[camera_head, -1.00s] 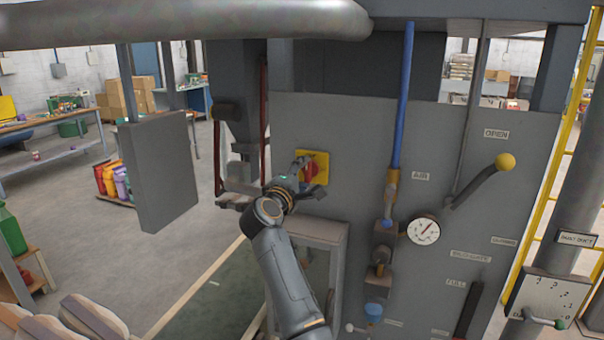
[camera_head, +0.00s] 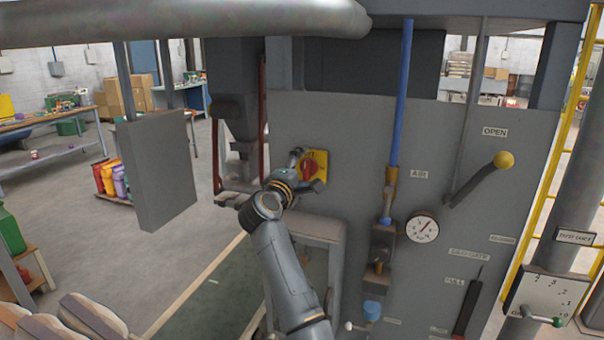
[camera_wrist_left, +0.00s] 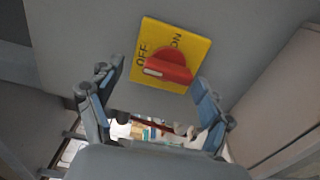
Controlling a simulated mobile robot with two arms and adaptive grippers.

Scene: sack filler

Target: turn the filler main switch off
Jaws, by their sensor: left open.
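The filler main switch is a red knob (camera_head: 309,166) on a yellow plate (camera_head: 321,158) on the grey machine panel. In the left wrist view, the red knob (camera_wrist_left: 168,68) sits on the yellow plate (camera_wrist_left: 188,46) marked OFF and ON. The knob's white mark is at its left end there; I cannot tell which label it points to. My left gripper (camera_head: 306,171) is open in front of the switch. In the left wrist view, its fingers (camera_wrist_left: 158,78) stand apart on either side below the knob, with nothing between them. My right gripper is not in view.
Right of the switch are a blue pipe (camera_head: 402,95), a gauge (camera_head: 422,228) and a lever with a yellow ball (camera_head: 504,160). A grey hanging box (camera_head: 158,172) is at the left. A large pipe (camera_head: 180,22) crosses the top.

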